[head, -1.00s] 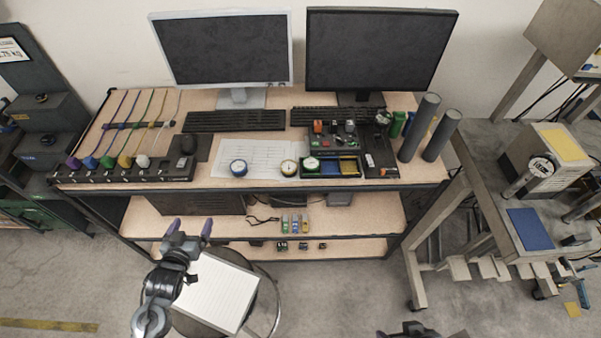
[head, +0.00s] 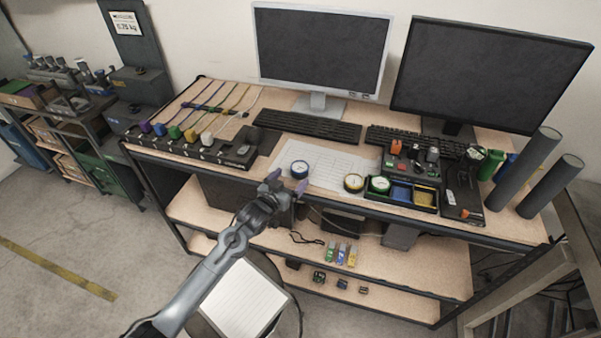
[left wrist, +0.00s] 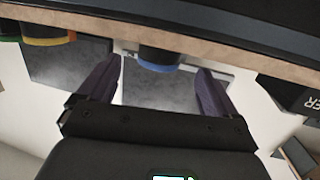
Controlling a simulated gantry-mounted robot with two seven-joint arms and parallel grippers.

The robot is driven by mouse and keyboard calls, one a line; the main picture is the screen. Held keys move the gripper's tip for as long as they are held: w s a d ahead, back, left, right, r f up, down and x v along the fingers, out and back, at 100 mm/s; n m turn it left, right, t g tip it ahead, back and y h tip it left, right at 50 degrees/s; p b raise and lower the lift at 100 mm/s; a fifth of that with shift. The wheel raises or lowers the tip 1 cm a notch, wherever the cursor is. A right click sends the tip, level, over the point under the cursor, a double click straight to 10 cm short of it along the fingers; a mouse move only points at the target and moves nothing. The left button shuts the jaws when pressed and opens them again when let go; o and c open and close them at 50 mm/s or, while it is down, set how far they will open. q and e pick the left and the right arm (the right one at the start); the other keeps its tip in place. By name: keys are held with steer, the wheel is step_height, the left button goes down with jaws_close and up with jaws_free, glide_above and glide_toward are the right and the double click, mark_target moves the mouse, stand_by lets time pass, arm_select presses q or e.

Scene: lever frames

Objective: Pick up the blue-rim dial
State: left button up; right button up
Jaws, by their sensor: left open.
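The blue-rim dial (head: 299,169) lies near the front edge of the upper tabletop, on the left part of a white sheet (head: 325,168). My left gripper (head: 287,183) is open and empty, at the table's front edge just short of the dial. In the left wrist view the dial's blue rim (left wrist: 158,62) shows beyond the two purple fingers, between them in the picture, with a gap to each. Its face is not visible there. My right gripper is not in view.
A yellow-rim dial (head: 353,183) and a green-rim dial (head: 380,184) lie to the right, near a black organizer (head: 411,192). A black strip with coloured plugs (head: 190,150) lies to the left. Keyboards (head: 307,127) and monitors (head: 320,50) stand behind. A stool (head: 240,297) is below.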

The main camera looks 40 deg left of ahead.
mark_target(300, 169)
arm_select(q)
steer(key=shift+b+x, duration=0.6)
steer(key=shift+x, duration=2.85)
steer(key=c, duration=1.1)
